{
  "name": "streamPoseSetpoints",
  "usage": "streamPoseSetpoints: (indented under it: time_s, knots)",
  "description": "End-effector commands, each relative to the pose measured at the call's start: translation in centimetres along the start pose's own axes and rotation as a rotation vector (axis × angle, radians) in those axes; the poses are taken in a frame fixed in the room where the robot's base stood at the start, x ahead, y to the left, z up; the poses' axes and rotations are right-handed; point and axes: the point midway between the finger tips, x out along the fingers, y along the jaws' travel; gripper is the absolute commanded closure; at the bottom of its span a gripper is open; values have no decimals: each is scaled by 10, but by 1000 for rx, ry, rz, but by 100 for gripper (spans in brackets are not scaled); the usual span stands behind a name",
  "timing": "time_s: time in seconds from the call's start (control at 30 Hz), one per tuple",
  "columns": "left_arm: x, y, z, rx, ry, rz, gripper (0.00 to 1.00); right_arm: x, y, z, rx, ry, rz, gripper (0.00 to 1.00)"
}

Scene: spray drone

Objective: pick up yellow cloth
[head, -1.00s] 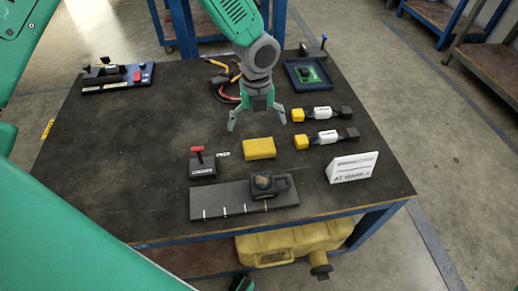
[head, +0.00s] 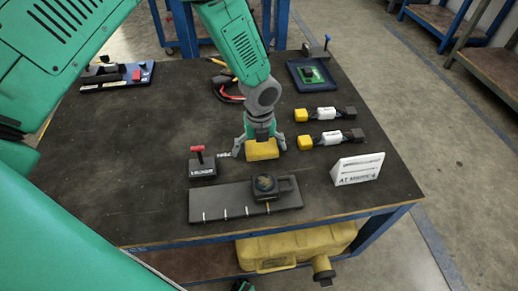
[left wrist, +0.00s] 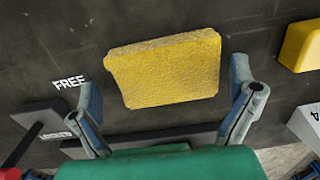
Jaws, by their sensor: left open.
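The yellow cloth (head: 262,150) is a thick, block-shaped pad lying on the dark table top. It also shows in the left wrist view (left wrist: 165,70), in the upper middle. My left gripper (head: 260,148) is over the cloth in the head view, with one finger to each side of it. In the left wrist view the two fingers (left wrist: 170,105) are spread wide, and nothing is between them but the cloth ahead. The gripper is open, and I see no clear contact with the cloth.
A block with a red-topped lever (head: 202,165) stands left of the cloth. A grey plate (head: 225,203) with a black device (head: 268,187) lies in front. Two yellow-ended connectors (head: 322,138) and a white sign (head: 357,169) are to the right. The table's left middle is clear.

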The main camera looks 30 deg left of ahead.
Motion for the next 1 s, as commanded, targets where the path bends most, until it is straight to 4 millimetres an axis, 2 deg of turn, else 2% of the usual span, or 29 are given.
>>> streamPoseSetpoints:
  time_s: [0.03, 0.13, 0.17, 0.47, 0.57, 1.0]
  knots:
    - [-1, -1, -1, 2, -1, 1, 0, 0, 0, 0, 1, 0, 0, 100]
    - [-1, -2, -2, 2, -1, 3, 35, 0, 0, 0, 1, 0, 1, 100]
    - [-1, -2, -2, 2, -1, 3, 39, 0, 0, 0, 1, 0, 1, 100]
    - [0, 2, 1, 0, 3, -2, 39, 0, 0, 0, 1, 0, 1, 100]
    - [-5, 2, 1, -1, 3, -3, 39, -2, 0, 0, 1, 0, 1, 100]
    - [-87, -1, 0, 0, 0, 0, 39, -22, 1, -1, 1, 0, 1, 100]
